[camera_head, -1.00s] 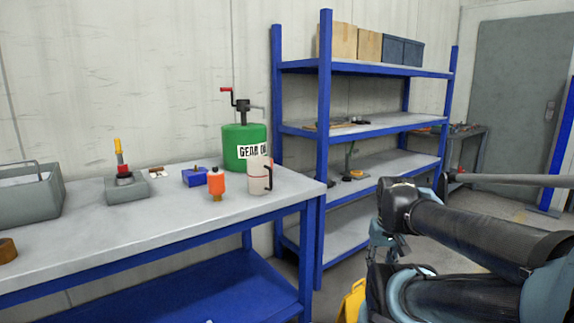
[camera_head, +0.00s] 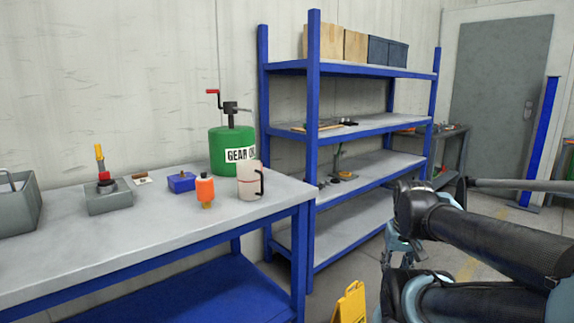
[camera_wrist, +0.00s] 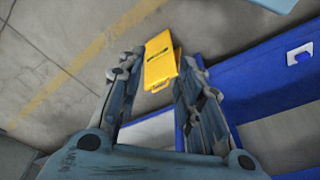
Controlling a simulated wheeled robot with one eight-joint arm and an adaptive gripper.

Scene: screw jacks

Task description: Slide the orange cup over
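In the head view my arm is at the lower right, well clear of the workbench, and the fingers are hard to make out.
A green gear oil can (camera_head: 231,150) with a crank stands behind the mug. A blue box (camera_head: 181,182), a grey block with a red and yellow post (camera_head: 109,198) and a grey tote (camera_head: 18,210) share the bench. Blue shelving (camera_head: 313,150) and a yellow floor sign (camera_head: 350,303) are right.

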